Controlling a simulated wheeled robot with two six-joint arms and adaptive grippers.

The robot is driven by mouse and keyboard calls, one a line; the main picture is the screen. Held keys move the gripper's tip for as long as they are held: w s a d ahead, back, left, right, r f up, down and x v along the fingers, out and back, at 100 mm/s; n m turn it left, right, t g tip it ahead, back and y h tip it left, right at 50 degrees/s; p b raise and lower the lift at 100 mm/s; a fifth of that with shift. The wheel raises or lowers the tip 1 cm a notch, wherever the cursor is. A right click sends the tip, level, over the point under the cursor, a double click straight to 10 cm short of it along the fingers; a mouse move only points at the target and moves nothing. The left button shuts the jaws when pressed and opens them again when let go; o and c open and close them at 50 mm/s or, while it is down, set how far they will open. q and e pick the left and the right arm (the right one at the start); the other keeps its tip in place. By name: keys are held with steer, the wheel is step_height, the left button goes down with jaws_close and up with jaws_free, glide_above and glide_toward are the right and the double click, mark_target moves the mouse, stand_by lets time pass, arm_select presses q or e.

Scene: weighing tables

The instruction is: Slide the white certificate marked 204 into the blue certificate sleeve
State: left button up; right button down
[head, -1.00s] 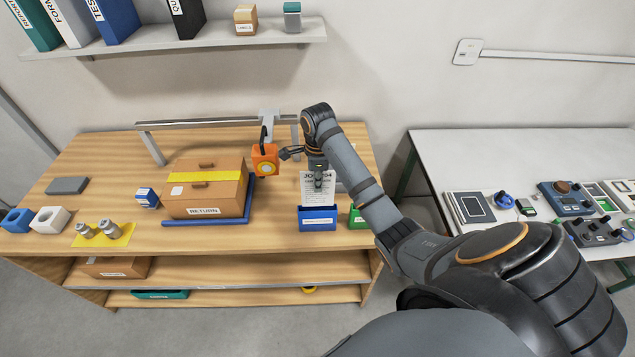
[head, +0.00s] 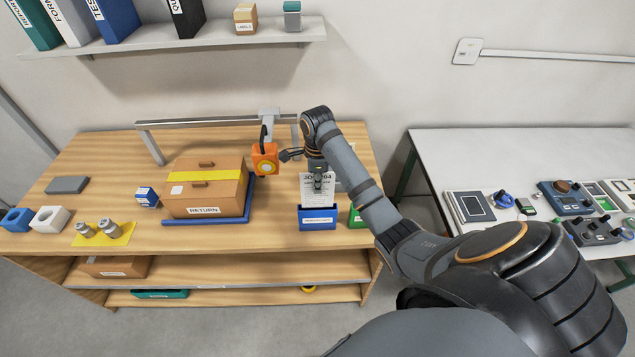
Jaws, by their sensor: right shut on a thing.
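The white certificate (head: 310,192) stands upright, with a partly covered heading ending in 04 at its top. Its lower edge meets the top of the blue certificate sleeve (head: 317,224), which stands near the table's front edge; I cannot tell how deep the certificate is inside. My right gripper (head: 318,185) is shut on the certificate, pointing down, and covers part of its print. My left gripper is not in view.
A green holder (head: 356,217) stands right of the sleeve, partly behind my arm. An orange device (head: 265,160) hangs from a rail to the left. A cardboard box (head: 205,192) sits on a blue-edged platform (head: 252,196). A second table (head: 470,160) stands to the right.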

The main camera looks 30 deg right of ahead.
glide_above(317, 206)
steer(key=shift+w+d+f+b, duration=0.1)
steer(key=shift+f+b, duration=0.05)
steer(key=shift+f, duration=0.9)
steer(key=shift+d+f+b, duration=0.1)
steer(key=shift+f+b, duration=0.05)
steer(key=shift+f, duration=0.85)
steer(key=shift+f+b, duration=0.5)
steer(key=shift+f, duration=1.75)
steer(key=c, duration=1.4)
jaws_free()
steer(key=shift+c, duration=0.2)
steer(key=shift+r, duration=0.35)
step_height(317, 206, up, 7)
steer(key=shift+f, duration=0.1)
